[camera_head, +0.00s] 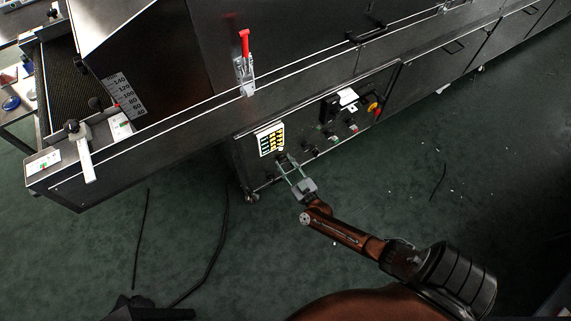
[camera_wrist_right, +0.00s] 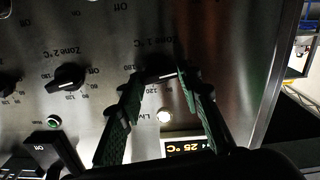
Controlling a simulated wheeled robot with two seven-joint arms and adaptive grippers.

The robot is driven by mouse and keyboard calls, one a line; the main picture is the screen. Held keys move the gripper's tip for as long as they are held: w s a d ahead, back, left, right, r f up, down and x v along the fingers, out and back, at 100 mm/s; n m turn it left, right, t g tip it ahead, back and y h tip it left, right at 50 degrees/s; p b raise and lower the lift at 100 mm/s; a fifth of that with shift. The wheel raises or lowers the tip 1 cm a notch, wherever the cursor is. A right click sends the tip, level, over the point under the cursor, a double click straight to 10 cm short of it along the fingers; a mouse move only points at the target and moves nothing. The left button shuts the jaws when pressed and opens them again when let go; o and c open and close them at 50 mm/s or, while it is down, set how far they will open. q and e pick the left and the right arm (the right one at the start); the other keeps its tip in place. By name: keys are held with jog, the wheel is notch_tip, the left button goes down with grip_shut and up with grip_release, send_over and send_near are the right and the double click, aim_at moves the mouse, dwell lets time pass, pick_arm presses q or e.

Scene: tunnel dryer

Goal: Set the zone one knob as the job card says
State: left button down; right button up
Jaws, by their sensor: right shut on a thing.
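The zone one knob (camera_wrist_right: 161,75) is black with a white pointer line, under an upside-down "Zone 1 °C" label in the right wrist view. My right gripper (camera_wrist_right: 160,82) has its two green fingers on either side of the knob, shut on it. The pointer line lies nearly level in that view; its exact scale value is hard to read. In the head view my right gripper (camera_head: 286,165) reaches the lower left of the control panel, and its fingers hide the knob.
The zone two knob (camera_wrist_right: 68,77) is beside zone one. A black switch (camera_wrist_right: 55,150) and a lit 25 °C display (camera_wrist_right: 190,147) are close to the fingers. The floor in front is mostly clear.

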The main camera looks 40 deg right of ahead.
jog(key=shift+m, duration=0.4)
jog(key=shift+c, duration=0.4)
jog(key=shift+m, duration=0.6)
jog(key=m, duration=0.2)
jog(key=shift+s+d+m, duration=0.1)
jog(key=shift+m, duration=0.2)
pick_arm(q)
jog(key=shift+a+f+t+b, duration=0.2)
jog(key=shift+f+t+b, duration=0.3)
jog(key=shift+f, duration=0.6)
pick_arm(e)
jog(key=m, duration=1.1)
jog(key=shift+d+f, duration=0.2)
pick_arm(q)
jog(key=shift+w, duration=0.1)
pick_arm(e)
jog(key=shift+m, duration=0.3)
pick_arm(q)
jog(key=shift+r, duration=0.1)
pick_arm(e)
jog(key=o, duration=1.2)
jog(key=shift+r, duration=0.1)
jog(key=shift+c, duration=0.2)
